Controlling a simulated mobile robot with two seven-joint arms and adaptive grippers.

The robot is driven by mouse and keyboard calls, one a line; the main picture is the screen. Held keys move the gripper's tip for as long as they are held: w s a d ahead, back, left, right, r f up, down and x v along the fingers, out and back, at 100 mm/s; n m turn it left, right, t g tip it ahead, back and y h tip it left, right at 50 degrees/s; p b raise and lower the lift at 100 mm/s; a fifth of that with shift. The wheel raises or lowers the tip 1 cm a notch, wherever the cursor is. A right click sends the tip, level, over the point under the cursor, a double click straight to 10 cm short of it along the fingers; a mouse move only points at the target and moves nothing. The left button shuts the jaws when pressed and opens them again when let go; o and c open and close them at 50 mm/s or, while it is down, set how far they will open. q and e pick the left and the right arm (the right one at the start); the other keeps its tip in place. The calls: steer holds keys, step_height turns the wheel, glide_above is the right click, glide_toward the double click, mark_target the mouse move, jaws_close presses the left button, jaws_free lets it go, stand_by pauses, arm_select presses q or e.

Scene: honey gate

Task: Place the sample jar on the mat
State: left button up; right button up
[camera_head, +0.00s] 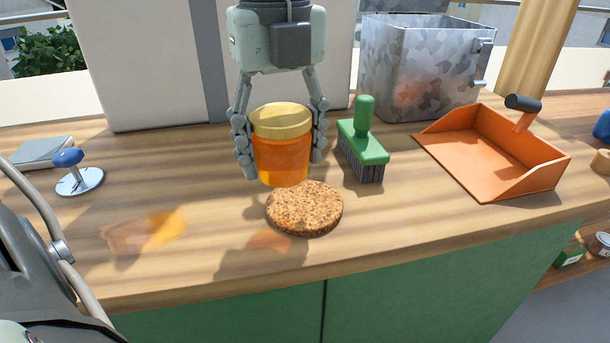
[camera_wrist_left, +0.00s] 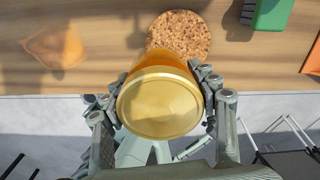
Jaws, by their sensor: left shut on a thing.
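The sample jar (camera_head: 281,160) is amber with a gold lid and is upright. My left gripper (camera_head: 281,148) is shut on it, one finger on each side. The round cork mat (camera_head: 305,209) lies on the wooden counter, just in front of and slightly right of the jar in the head view. The jar appears held above the counter, apart from the mat. In the left wrist view the jar's gold lid (camera_wrist_left: 160,105) fills the middle between the fingers, and part of the mat (camera_wrist_left: 179,33) shows beyond it. My right gripper is in neither view.
A green brush (camera_head: 363,145) stands right of the jar, with an orange dustpan (camera_head: 490,155) farther right. A metal bin (camera_head: 415,75) stands behind. A blue-knobbed metal disc (camera_head: 80,180) lies at left. The counter (camera_head: 200,265) left of the mat is clear.

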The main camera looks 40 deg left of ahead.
mark_target(304, 202)
arm_select(q)
steer(key=w, duration=0.1)
steer(key=w+f, duration=0.1)
steer(key=w, duration=0.1)
steer(key=shift+w+d+f, duration=0.1)
steer(key=shift+d+f, duration=0.3)
step_height(304, 202, down, 4)
steer(key=shift+r+p, duration=0.15)
steer(key=shift+p, duration=0.15)
steer(key=shift+f, duration=0.2)
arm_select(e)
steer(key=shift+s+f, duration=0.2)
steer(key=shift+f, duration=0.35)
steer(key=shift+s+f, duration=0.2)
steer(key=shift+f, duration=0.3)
arm_select(q)
steer(key=shift+f+b, duration=0.15)
steer(key=shift+b, duration=0.15)
steer(key=o, duration=1.4)
steer(key=shift+o, duration=0.7)
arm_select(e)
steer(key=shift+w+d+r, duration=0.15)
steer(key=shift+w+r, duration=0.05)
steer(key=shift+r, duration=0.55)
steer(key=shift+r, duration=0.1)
